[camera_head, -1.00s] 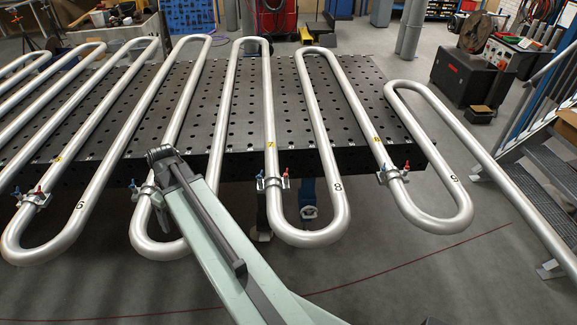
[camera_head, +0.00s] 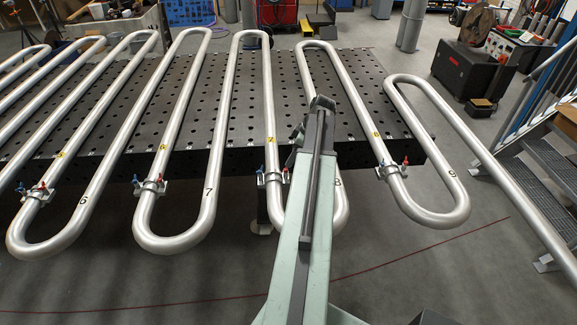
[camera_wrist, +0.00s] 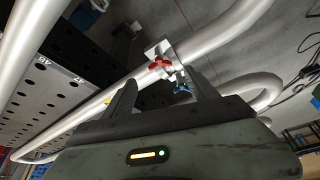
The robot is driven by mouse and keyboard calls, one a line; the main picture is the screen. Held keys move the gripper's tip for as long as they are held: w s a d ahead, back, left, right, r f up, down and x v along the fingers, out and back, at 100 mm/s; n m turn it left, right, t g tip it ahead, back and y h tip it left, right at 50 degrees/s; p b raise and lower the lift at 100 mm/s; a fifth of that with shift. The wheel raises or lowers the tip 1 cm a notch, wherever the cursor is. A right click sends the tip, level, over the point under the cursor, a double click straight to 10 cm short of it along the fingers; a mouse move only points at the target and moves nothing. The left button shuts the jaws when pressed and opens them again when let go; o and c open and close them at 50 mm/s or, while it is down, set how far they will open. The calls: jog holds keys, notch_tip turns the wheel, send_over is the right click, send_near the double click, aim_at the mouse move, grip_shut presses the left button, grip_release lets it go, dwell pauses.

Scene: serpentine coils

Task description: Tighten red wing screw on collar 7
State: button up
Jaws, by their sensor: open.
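The collar with the yellow 7 tag (camera_head: 271,128) is a metal clamp (camera_head: 272,178) on a steel tube, just left of my arm in the head view. It has a blue wing screw (camera_head: 260,170) on its left and a red wing screw (camera_head: 285,174) on its right. In the wrist view my gripper (camera_wrist: 161,78) is open and empty. A collar with a red wing screw (camera_wrist: 160,65) and a blue wing screw (camera_wrist: 181,88) shows beyond and between its fingers, apparently apart from them. Its tag is unreadable there. My gripper is not clear in the head view.
Similar collars stand on neighbouring bends, one at right (camera_head: 392,170) and one at left (camera_head: 150,185). The tubes lie over a black perforated table (camera_head: 225,150). Metal stairs (camera_head: 540,180) stand at right. The floor in front is open.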

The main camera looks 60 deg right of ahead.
aim_at(286, 169)
jog(key=b+x, duration=0.5)
jog(key=x, duration=0.1)
jog(key=shift+w+f, duration=0.1)
jog(key=shift+f, duration=0.2)
jog(key=shift+r, duration=0.15)
